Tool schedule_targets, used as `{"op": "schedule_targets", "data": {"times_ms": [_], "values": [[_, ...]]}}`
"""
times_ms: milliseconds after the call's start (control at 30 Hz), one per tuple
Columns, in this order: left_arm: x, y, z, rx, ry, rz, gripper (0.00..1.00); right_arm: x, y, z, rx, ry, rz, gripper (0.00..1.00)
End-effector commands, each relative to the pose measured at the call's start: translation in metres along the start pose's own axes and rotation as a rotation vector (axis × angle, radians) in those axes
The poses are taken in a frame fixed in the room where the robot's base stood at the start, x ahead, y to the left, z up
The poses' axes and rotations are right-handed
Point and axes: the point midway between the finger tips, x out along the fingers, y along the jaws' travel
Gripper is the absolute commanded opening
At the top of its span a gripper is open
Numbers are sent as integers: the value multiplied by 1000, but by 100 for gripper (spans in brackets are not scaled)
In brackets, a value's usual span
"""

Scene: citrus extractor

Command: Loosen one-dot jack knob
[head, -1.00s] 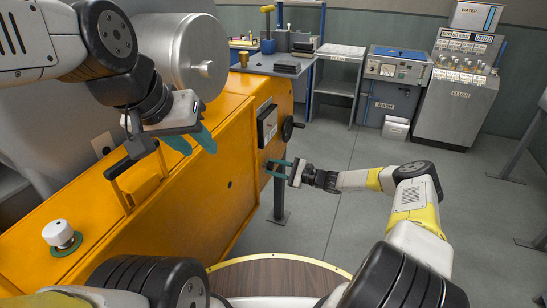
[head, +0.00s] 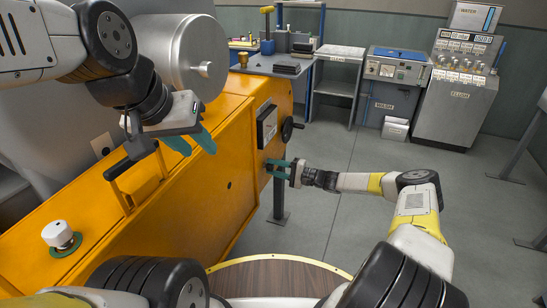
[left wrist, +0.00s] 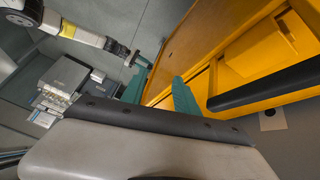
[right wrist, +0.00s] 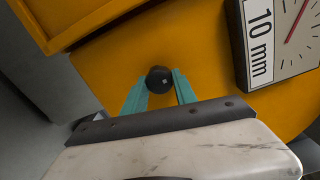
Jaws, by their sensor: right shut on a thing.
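The jack knob (right wrist: 160,79) is a small black round knob on the orange machine panel, with one small pale mark on its face, in the right wrist view. My right gripper (right wrist: 159,88) has its teal fingers on either side of the knob and is shut on it. In the head view this gripper (head: 270,167) is at the machine's end face, and its fingers hide the knob. My left gripper (head: 195,142) is over the orange machine (head: 205,200), with its teal fingers apart and nothing between them; they also show in the left wrist view (left wrist: 160,85).
A dial gauge marked 10 mm (right wrist: 285,40) is beside the knob. A black handwheel (head: 288,128) sticks out further along. A black-handled bar (head: 130,158) is near my left gripper. A white knob (head: 58,234) stands on the machine top. The floor at right is open.

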Motion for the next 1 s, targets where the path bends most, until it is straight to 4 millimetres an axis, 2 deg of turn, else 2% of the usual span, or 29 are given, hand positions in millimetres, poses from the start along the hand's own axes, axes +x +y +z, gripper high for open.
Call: {"op": "schedule_targets", "data": {"times_ms": [533, 567, 633, 667, 1000], "values": [[0, 0, 0, 0, 0, 0, 36, 2, 0, 1, -22, -2, 0, 0], [0, 0, 0, 0, 0, 0, 36, 2, 0, 1, -22, -2, 0, 39], [0, 0, 0, 0, 0, 0, 36, 2, 0, 1, -22, -2, 0, 53], [0, 0, 0, 0, 0, 0, 36, 2, 0, 1, -22, -2, 0, 55], [0, 0, 0, 0, 0, 0, 36, -2, 0, 0, -22, 0, 0, 55]]}}
